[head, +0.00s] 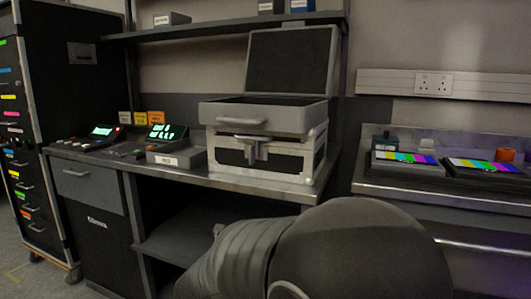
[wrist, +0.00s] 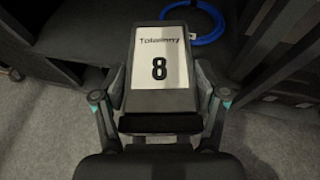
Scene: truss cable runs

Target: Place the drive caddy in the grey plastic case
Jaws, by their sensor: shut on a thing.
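The drive caddy (wrist: 160,98), a dark block with a white label marked 8, sits between the fingers of my gripper (wrist: 160,88) in the wrist view. My gripper is shut on its two sides and holds it above the grey floor. The grey plastic case (head: 258,119) stands on the desk in the head view, its lid raised at the back and its handle facing front. It rests on a silver-edged equipment case (head: 262,180). Its inside floor is hidden by the front wall. The caddy and my gripper do not show in the head view, where my arm fills the lower middle.
A shelf (head: 225,27) with boxes runs above the desk. Control panels with lit screens and a small grey box (head: 177,158) stand left of the case. A dark rack (head: 70,100) is at far left, a second desk (head: 450,190) at right. A blue cable (wrist: 203,40) lies beyond the caddy.

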